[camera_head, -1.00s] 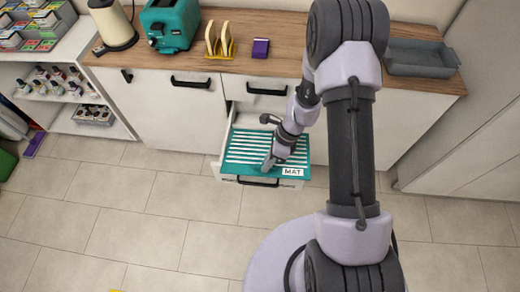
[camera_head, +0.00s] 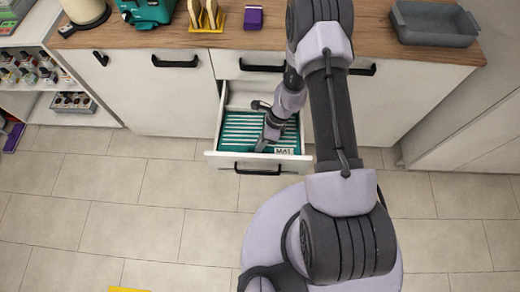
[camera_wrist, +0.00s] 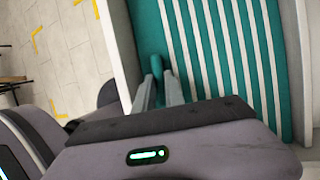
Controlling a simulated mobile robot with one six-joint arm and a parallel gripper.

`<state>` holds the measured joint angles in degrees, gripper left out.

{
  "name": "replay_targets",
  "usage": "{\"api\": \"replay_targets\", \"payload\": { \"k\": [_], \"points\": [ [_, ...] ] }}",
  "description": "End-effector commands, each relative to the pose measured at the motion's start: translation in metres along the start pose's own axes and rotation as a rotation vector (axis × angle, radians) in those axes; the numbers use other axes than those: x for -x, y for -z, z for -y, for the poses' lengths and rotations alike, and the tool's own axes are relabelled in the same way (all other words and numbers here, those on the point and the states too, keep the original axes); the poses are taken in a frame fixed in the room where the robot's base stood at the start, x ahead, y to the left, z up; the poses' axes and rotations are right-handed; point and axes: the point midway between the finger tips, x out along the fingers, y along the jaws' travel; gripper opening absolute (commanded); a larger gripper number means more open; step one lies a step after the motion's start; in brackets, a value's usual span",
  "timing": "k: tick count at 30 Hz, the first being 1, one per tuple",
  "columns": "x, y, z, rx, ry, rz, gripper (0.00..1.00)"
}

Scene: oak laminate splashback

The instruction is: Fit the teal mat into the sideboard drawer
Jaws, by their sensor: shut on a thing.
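The teal mat (camera_head: 239,137) with white stripes lies within the open sideboard drawer (camera_head: 211,160), below the top of the drawer's front panel. Its MAT label shows near the front right corner, partly cut off by the drawer front. My gripper (camera_head: 262,147) is at the mat's front edge, close behind the drawer front. In the wrist view my gripper (camera_wrist: 159,82) is shut on a raised teal piece of the mat (camera_wrist: 205,40). Pale drawer walls run along both sides of the mat there. Whether the mat rests flat on the drawer bottom, I cannot tell.
The wooden worktop (camera_head: 345,38) above holds a teal appliance (camera_head: 146,10), a yellow rack (camera_head: 207,20), a purple box (camera_head: 253,18) and a grey tray (camera_head: 436,24). An open shelf (camera_head: 75,117) stands at the left. The tiled floor before the drawer is clear.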

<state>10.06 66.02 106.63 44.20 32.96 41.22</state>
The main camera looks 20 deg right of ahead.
Motion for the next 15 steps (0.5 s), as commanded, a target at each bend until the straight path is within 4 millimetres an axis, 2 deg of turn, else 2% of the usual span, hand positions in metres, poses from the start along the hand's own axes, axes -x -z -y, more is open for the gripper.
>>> {"api": "replay_targets", "payload": {
  "k": [3, 5, 15],
  "points": [
    [-0.024, 0.009, 0.005, 0.000, -0.002, -0.001, 0.00],
    [-0.032, 0.012, 0.008, 0.000, -0.002, -0.001, 0.00],
    [-0.034, 0.013, 0.009, 0.000, 0.000, -0.001, 0.00]
  ]
}}
